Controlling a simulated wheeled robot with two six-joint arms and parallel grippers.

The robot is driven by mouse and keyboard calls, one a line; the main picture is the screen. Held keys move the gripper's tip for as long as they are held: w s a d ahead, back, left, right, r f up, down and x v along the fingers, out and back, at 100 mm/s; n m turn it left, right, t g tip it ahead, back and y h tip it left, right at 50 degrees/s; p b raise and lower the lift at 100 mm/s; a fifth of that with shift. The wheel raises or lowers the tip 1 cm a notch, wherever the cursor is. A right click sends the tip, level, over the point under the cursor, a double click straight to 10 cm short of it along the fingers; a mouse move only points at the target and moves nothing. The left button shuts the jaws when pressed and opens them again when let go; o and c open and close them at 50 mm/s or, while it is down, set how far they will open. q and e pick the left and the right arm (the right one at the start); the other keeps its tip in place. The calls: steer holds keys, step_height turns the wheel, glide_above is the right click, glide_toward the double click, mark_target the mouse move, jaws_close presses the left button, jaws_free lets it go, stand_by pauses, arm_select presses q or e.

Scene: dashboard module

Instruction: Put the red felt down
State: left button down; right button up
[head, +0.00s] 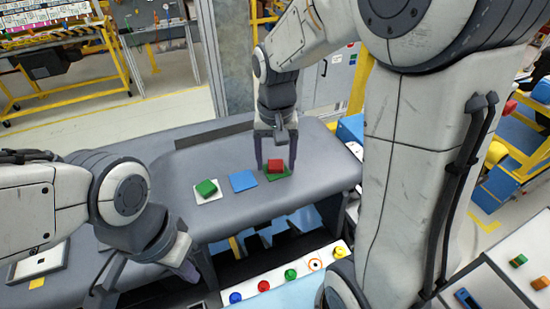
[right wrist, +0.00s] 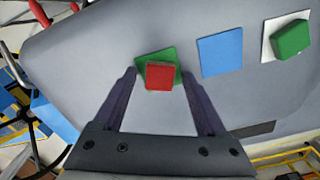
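The red block (head: 275,166), which I take as the red felt, is over the green square (head: 282,175) on the grey table. It looks to rest on the square, slightly turned. My right gripper (head: 276,168) points down with one finger on each side of the red block. In the right wrist view the red block (right wrist: 159,76) lies between the fingertips, with gaps on both sides, and the green square (right wrist: 144,60) shows around its far edges. My left gripper (head: 184,268) is low at the left, its fingers largely hidden.
A blue square (head: 243,181) lies left of the green one, bare. Further left, a green block (head: 206,187) sits on a white square (head: 208,197). A white strip (head: 276,281) with several coloured knobs runs along the front. Table right of the gripper is clear.

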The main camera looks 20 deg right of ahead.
mark_target(276, 165)
steer(key=shift+r, duration=0.1)
steer(key=shift+r, duration=0.2)
step_height(276, 165, up, 12)
steer(key=b, duration=0.2)
steer(key=s+a+f+n, duration=0.2)
steer(key=a, duration=0.1)
steer(key=s+a+f+n, duration=0.2)
steer(key=s+a, duration=0.1)
steer(key=s+a+f+n, duration=0.2)
steer(key=s+a+f, duration=0.1)
steer(key=shift+a+y, duration=0.2)
steer(key=shift+y, duration=0.1)
steer(key=s+a+f+n, duration=0.3)
steer(key=s+f+n, duration=0.2)
steer(key=s, duration=0.5)
step_height(276, 165, down, 2)
steer(key=shift+a+f+n, duration=0.1)
steer(key=shift+a+n, duration=0.1)
steer(key=shift+n, duration=0.1)
steer(key=shift+s, duration=0.1)
